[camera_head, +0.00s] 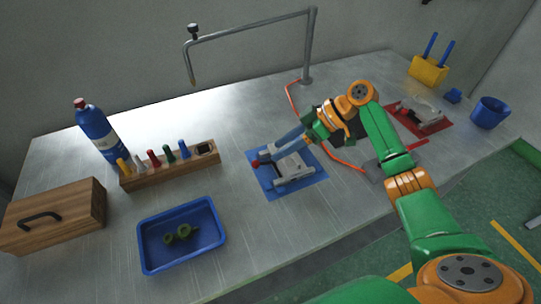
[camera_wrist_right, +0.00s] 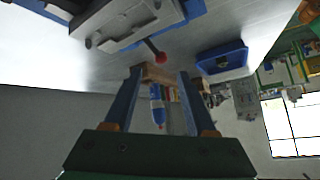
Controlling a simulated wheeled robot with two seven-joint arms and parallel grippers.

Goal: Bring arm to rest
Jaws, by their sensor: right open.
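My right arm, green and orange, reaches in from the right in the head view. My right gripper (camera_head: 268,150) is over the back edge of the blue mat (camera_head: 268,184), close to a grey metal device (camera_head: 294,168) lying on that mat. A small red knob (camera_head: 256,163) shows just by the fingertips. In the right wrist view, the two blue fingers of the gripper (camera_wrist_right: 160,72) stand apart with no object held between them. The red knob (camera_wrist_right: 160,58) and grey device (camera_wrist_right: 140,18) are just beyond the tips. My left gripper is not in view.
A red mat (camera_head: 438,124) with another grey device lies behind my right forearm, near an orange-red hose (camera_head: 347,163). A bent metal stand (camera_head: 312,45) rises behind. Left are a blue tray (camera_head: 146,255), tool rack (camera_head: 172,173), bottle (camera_head: 97,130) and wooden box (camera_head: 75,225).

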